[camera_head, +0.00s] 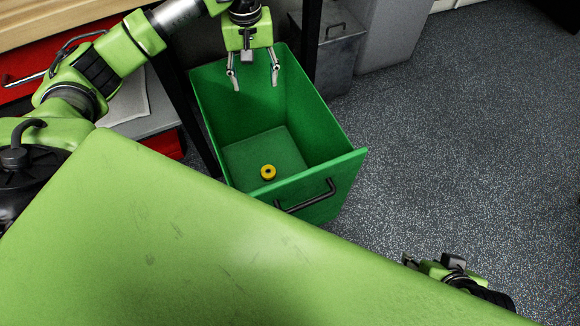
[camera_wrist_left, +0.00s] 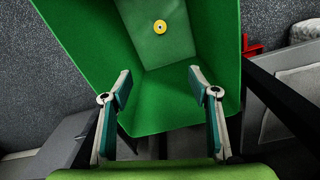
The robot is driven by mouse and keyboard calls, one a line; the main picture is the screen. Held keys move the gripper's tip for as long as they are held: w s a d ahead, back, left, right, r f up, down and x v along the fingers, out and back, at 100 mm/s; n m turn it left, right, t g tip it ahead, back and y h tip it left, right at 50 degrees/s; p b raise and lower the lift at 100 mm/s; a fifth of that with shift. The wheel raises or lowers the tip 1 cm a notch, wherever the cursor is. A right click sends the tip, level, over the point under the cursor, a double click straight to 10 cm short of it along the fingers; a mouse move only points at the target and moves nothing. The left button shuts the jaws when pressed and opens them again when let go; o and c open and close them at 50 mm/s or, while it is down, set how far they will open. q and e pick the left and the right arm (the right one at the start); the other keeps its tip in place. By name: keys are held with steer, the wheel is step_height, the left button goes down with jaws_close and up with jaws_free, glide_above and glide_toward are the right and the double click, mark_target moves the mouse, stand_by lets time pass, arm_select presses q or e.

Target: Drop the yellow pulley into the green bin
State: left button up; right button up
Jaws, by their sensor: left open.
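The yellow pulley (camera_head: 268,172) is inside the green bin (camera_head: 345,165), low down near the floor of it. It shows as a small yellow ring with a dark centre; in the left wrist view the pulley (camera_wrist_left: 160,27) appears against the bin's inside, apart from my fingers. My left gripper (camera_head: 254,80) is open and empty over the back part of the bin. In the left wrist view its two fingers (camera_wrist_left: 160,82) are spread wide with nothing between them. My right gripper (camera_head: 432,262) shows at the lower right, partly hidden behind my green body; its fingers are unclear.
The green bin has a black handle (camera_head: 308,196) on its front. A wooden worktop (camera_head: 60,18) with a red drawer (camera_head: 30,92) is at the upper left. A grey metal container (camera_head: 340,50) stands behind the bin. The speckled floor (camera_head: 465,130) to the right is clear.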

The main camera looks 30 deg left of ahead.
arm_select(q)
step_height(320, 180, up, 9)
steer(key=shift+r, duration=0.15)
stand_by(0.5)
